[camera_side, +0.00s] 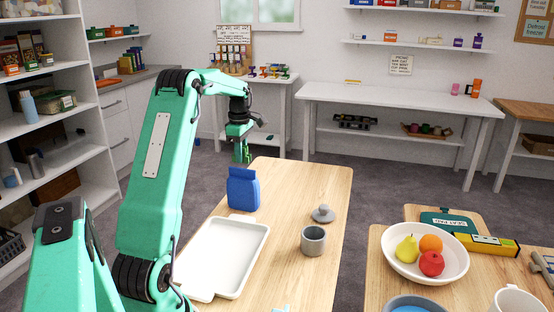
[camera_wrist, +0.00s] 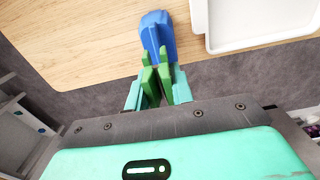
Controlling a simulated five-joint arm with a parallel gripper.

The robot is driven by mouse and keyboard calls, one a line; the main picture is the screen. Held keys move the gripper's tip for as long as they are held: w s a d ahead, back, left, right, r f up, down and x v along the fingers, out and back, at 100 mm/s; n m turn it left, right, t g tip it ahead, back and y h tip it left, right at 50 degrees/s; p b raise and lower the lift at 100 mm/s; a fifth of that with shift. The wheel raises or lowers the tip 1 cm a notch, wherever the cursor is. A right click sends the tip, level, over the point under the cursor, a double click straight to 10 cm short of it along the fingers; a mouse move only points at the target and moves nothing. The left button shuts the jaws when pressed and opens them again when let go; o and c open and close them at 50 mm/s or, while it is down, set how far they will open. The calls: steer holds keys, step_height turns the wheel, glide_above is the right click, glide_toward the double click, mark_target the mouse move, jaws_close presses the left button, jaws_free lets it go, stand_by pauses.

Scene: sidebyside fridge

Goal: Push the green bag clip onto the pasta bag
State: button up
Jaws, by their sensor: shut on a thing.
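The pasta bag (camera_side: 243,190) is blue and stands upright near the far left edge of the wooden table. It also shows at the top middle of the wrist view (camera_wrist: 157,36). My gripper (camera_side: 241,143) is above and beyond the bag in the side view, shut on the green bag clip (camera_side: 243,154). In the wrist view the clip (camera_wrist: 150,86) shows as darker green prongs between my teal fingers, pointing toward the bag. The clip looks apart from the bag in the side view; the wrist view does not settle the distance.
A white tray (camera_side: 205,286) lies close in front of the bag. A grey mug (camera_side: 313,241) and a grey lid (camera_side: 323,214) stand to its right on the table (camera_side: 285,195). A fruit bowl (camera_side: 394,263) is on another table at right.

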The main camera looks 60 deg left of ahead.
steer(key=shift+f, duration=0.85)
steer(key=shift+f, duration=1.7)
stand_by(2.2)
steer(key=o, duration=0.9)
steer(key=shift+r, duration=0.1)
steer(key=shift+r, duration=3.75)
